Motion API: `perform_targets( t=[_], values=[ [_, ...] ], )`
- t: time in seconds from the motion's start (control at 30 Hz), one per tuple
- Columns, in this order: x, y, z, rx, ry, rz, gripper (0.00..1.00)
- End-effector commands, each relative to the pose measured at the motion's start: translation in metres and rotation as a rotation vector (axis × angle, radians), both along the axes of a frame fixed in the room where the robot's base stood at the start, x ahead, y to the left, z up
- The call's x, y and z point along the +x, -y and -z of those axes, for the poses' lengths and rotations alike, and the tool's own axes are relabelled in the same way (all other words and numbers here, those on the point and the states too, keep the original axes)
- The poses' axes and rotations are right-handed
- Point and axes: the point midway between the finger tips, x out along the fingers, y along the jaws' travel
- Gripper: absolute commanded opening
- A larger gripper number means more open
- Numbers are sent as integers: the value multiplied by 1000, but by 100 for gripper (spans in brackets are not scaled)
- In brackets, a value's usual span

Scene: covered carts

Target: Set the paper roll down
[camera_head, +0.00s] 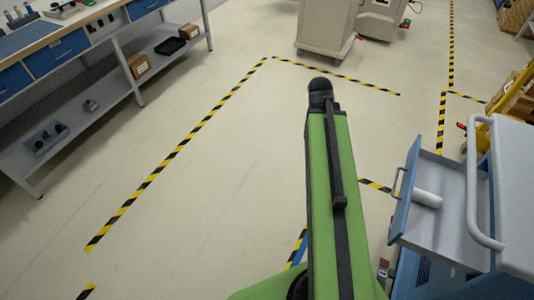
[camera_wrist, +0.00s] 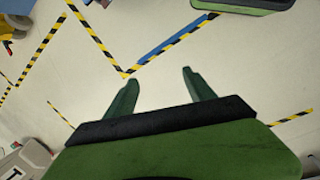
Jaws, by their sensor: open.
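The white paper roll (camera_head: 427,198) lies on its side in the pulled-out drawer (camera_head: 458,196) of a blue and grey cart at the right of the head view. My gripper (camera_wrist: 157,80) is open in the wrist view, with nothing between its two dark green fingers and bare floor beyond them. The paper roll is not seen in the wrist view. In the head view my green arm points away from me, left of the drawer, and my fingers are not seen there.
The cart's grey handle (camera_head: 477,180) rises beside the drawer. A workbench with blue drawers (camera_head: 58,52) and a lower shelf stands at the left. A beige cabinet on wheels (camera_head: 326,30) stands at the back. Open floor with yellow-black tape (camera_head: 178,148) lies between.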

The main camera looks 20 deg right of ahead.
Motion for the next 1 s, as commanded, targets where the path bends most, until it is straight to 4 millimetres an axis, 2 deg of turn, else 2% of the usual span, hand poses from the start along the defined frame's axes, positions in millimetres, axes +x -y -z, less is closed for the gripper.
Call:
perform_targets(
  t=[0.03, 0.07, 0.1, 0.2, 0.3, 0.33, 0.43, 0.67, 0.77, 0.9, 1.0],
  values=[
    [22, -54, 1, 23, 26, 29, 63],
    [32, -85, 2, 39, 43, 63, 63],
    [42, -124, 2, 62, 59, 105, 63],
    [54, -205, 3, 108, 79, 200, 63],
    [55, -258, 4, 140, 82, 266, 63],
    [55, -268, 4, 147, 81, 280, 63],
    [54, -288, 4, 155, 81, 306, 63],
    [55, -288, 3, 157, 82, 312, 63],
    [55, -288, -10, 156, 82, 312, 63],
    [55, -288, -45, 156, 82, 311, 63],
    [55, -287, -47, 156, 82, 311, 63]
  ],
)
